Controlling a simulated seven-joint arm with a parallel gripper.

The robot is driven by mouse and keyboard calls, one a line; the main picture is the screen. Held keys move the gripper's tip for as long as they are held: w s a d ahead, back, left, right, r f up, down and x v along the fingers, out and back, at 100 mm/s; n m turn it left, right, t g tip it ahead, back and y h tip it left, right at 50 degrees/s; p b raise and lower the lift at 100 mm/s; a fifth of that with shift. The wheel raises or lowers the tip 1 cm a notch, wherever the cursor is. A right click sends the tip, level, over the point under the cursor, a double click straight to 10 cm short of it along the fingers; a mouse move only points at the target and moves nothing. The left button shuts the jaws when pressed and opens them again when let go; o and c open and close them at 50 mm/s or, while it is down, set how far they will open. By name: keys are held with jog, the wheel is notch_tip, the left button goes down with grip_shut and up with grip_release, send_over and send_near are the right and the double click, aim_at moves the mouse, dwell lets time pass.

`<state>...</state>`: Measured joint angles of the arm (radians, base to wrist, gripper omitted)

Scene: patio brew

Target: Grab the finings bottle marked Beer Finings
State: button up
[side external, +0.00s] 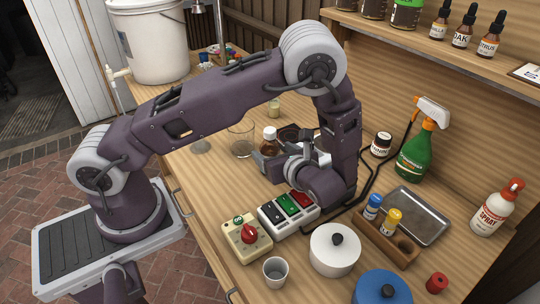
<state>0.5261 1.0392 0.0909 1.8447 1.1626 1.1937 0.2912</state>
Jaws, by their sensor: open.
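A small brown bottle (270,146) with a pale cap stands on the wooden table near the middle of the side external view. Its label is too small to read, so I cannot confirm that it says Beer Finings. My gripper (277,158) is low over the table, close to this bottle on its right and near side. The gripper is open. My wrist hides part of the fingers, and I cannot tell whether they touch the bottle or stand around it.
Clear glasses (240,138) stand left of the bottle. A switch box (289,212), a red-knob box (247,238) and a white pot (334,249) are in front. A dark jar (381,144), a green spray bottle (416,150) and a metal tray (420,213) are at right.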

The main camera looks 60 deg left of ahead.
aim_at(266, 148)
jog(key=x, duration=0.4)
jog(key=shift+s+a+f, duration=0.15)
jog(key=shift+s+a, duration=0.1)
jog(key=shift+a, duration=0.1)
jog(key=shift+c, duration=0.4)
grip_shut()
